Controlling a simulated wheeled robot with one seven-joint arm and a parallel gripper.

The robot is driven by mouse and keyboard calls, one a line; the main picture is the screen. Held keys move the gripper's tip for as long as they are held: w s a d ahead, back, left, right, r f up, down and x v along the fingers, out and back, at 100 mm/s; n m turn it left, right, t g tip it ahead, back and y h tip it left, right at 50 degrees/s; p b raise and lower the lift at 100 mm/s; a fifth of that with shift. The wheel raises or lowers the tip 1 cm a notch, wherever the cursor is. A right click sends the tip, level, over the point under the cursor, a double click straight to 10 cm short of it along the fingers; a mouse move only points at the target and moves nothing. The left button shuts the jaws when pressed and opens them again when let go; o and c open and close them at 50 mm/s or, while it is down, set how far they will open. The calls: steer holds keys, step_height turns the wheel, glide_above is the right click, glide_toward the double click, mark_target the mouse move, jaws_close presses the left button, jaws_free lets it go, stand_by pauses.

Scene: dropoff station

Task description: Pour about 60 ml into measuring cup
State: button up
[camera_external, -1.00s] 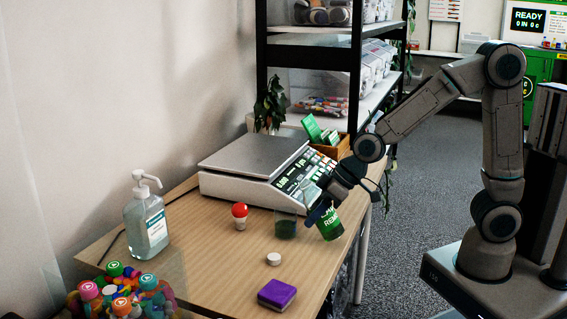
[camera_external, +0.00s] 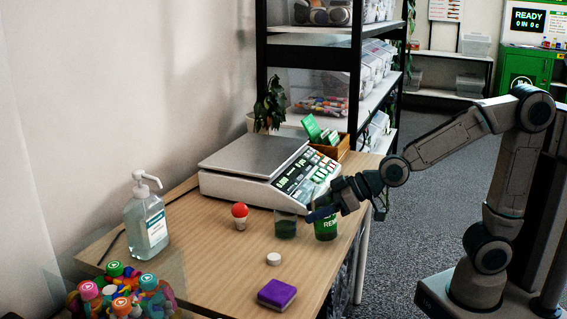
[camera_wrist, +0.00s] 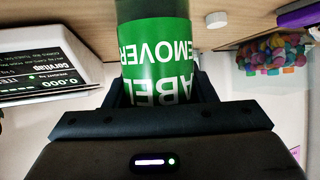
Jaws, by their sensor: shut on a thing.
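The bottle (camera_external: 326,230) has a green label reading "LABEL REMOVER" and stands about upright on or just above the table's right side. My gripper (camera_external: 323,211) is shut on it from the right. The green label (camera_wrist: 155,62) fills the middle of the wrist view between my fingers. The measuring cup (camera_external: 286,226) is a small clear cup just left of the bottle, with dark green liquid in its lower part. I cannot read its level. Whether the bottle touches the table is unclear.
A white scale (camera_external: 245,190) stands behind the cup. A round white cap (camera_external: 274,258) and a purple block (camera_external: 277,294) lie in front. A red-topped white object (camera_external: 240,216) is left of the cup. A pump bottle (camera_external: 146,222) and a colourful pile (camera_external: 120,295) are further left.

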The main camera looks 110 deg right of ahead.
steer(key=shift+t+h+b, duration=0.4)
steer(key=shift+t+b, duration=0.2)
steer(key=shift+b, duration=1)
steer(key=shift+r, duration=0.15)
